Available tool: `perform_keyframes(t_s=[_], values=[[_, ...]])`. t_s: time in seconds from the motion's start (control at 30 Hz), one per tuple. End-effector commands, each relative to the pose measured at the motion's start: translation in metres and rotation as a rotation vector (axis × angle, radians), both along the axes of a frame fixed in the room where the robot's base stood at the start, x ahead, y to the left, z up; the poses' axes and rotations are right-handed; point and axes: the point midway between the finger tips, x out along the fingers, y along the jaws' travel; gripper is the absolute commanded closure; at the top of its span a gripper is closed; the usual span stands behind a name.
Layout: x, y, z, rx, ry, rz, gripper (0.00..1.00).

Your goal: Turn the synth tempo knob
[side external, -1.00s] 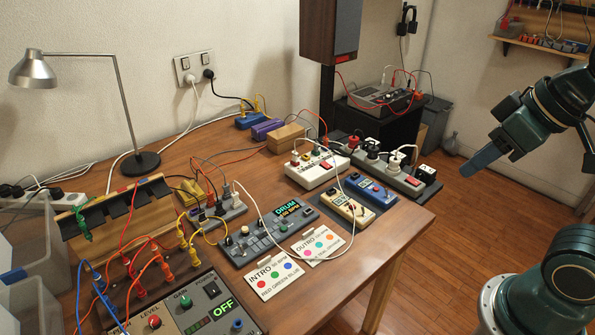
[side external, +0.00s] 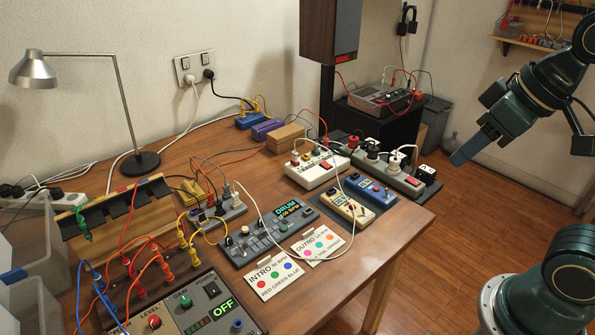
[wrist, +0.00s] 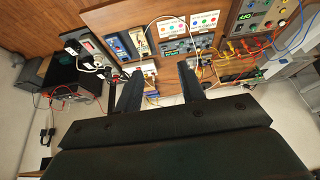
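A dark drum unit (side external: 268,230) with a lit display reading DRUM and a BPM figure lies at the middle of the wooden table, with small knobs and buttons on top. It also shows in the wrist view (wrist: 178,46). I cannot tell which knob is marked tempo. A larger panel (side external: 200,308) with LEVEL, GAIN and POWER controls and a green OFF display stands at the front left. My gripper (side external: 458,158) is in the air right of the table, well apart from both units. The wrist view shows its two fingers (wrist: 157,90) spread with nothing between them.
Two cards, INTRO (side external: 273,276) and OUTRO (side external: 318,244), lie in front of the drum unit. A white cable loops over that area. Yellow and blue pedals (side external: 371,190), power strips (side external: 400,176) and patch cables crowd the table. A lamp (side external: 146,162) stands at the back left.

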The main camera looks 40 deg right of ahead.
Motion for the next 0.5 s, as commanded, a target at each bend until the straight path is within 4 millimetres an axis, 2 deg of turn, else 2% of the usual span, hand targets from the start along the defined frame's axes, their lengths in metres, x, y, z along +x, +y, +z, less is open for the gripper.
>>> perform_keyframes(t_s=[0.23,0.5], values=[[0.046,0.008,0.020,-0.013,0.048,0.061,0.61],[0.105,0.021,0.033,-0.030,0.104,0.135,0.61]])
